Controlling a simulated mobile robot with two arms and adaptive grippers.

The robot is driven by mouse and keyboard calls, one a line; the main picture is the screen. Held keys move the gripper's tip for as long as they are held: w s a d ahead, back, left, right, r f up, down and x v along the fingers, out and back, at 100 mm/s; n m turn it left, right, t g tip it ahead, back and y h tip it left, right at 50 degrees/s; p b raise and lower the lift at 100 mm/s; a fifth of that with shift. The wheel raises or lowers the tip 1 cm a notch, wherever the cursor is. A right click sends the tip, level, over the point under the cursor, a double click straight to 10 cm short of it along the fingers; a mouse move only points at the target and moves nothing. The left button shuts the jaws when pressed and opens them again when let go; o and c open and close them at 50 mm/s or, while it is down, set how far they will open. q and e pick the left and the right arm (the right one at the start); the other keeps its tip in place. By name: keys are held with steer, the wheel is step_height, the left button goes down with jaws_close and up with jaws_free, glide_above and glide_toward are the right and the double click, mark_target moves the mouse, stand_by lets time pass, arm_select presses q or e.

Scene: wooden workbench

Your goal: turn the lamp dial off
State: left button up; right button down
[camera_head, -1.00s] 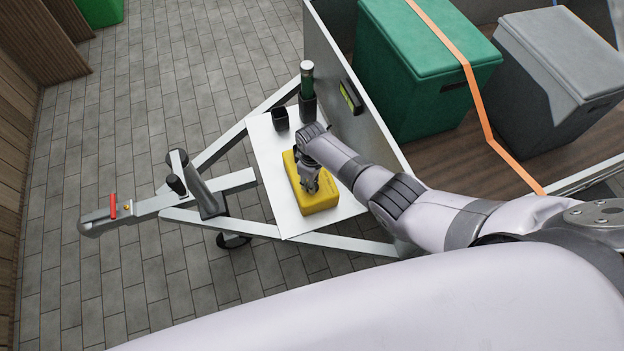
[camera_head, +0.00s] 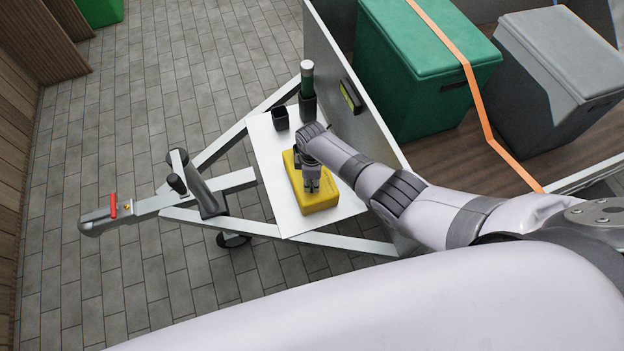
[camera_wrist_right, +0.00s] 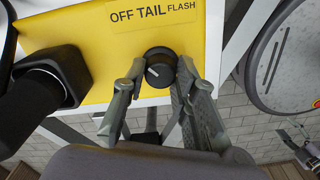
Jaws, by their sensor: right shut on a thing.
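A yellow box (camera_head: 321,202) lies on a white plate over the trailer's drawbar. A label (camera_wrist_right: 153,14) reading OFF, TAIL, FLASH is printed above the dial. My right gripper (camera_head: 312,189) is over the box from above. In the wrist view, my right gripper (camera_wrist_right: 157,78) has one finger on each side of the dial and is shut on it. In the head view the fingers hide the dial. My left gripper is not in view.
Green (camera_head: 420,70) and grey (camera_head: 555,75) bins stand inside the trailer.

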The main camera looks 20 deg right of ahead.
mark_target(312, 183)
steer(key=c, duration=1.3)
jaws_free()
step_height(312, 183, up, 12)
